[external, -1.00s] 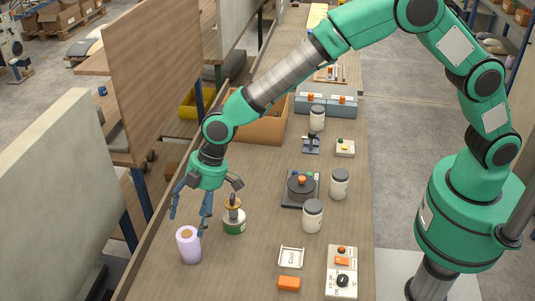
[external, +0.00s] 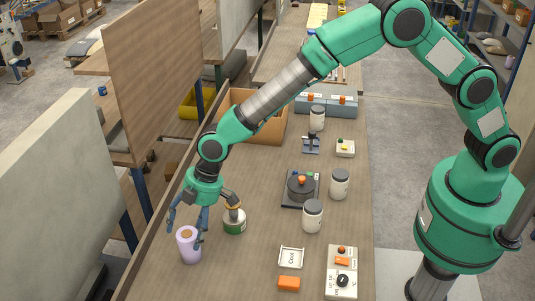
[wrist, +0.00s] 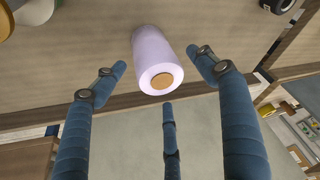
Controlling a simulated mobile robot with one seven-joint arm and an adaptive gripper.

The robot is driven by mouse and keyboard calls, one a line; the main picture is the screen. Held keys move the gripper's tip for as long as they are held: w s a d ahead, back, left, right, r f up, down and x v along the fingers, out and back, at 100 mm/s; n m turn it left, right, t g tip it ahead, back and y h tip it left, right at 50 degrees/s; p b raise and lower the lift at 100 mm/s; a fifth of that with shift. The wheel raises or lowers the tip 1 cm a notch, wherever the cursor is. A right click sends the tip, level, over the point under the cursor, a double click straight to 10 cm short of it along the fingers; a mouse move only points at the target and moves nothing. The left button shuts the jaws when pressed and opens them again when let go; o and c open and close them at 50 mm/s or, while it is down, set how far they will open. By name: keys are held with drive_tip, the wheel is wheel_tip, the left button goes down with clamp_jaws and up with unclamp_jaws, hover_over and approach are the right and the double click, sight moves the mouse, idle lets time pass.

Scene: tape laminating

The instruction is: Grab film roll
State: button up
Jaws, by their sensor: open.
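The film roll (external: 189,246) is a lilac cylinder with a brown core, standing upright near the left edge of the workbench. In the wrist view the film roll (wrist: 153,55) lies between the tips of my blue fingers. My gripper (external: 188,222) is above and around the top of the roll, fingers pointing down. In the wrist view my gripper (wrist: 162,75) has its fingers spread, with gaps to the roll on both sides. It is open and holds nothing.
White jars (external: 312,216), a dark round device (external: 301,187), a small white tray (external: 291,258) and an orange block (external: 289,283) stand farther right. The bench's left edge is close.

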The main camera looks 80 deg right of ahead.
drive_tip(key=shift+x, duration=1.7)
drive_tip(key=c, duration=1.3)
drive_tip(key=shift+r, duration=0.15)
drive_tip(key=shift+r, duration=0.6)
wheel_tip(320, 180, up, 2)
drive_tip(key=shift+r, duration=0.1)
drive_tip(key=s+d, duration=0.1)
drive_tip(key=s, duration=0.4)
drive_tip(key=s+d+r, duration=0.1)
drive_tip(key=s+d, duration=0.1)
drive_tip(key=s, duration=0.3)
drive_tip(key=s+d, duration=0.2)
drive_tip(key=s, duration=0.3)
drive_tip(key=shift+s+d+r+p, duration=0.1)
drive_tip(key=shift+d+r+p, duration=0.05)
drive_tip(key=shift+p, duration=0.2)
drive_tip(key=shift+c, duration=0.3)
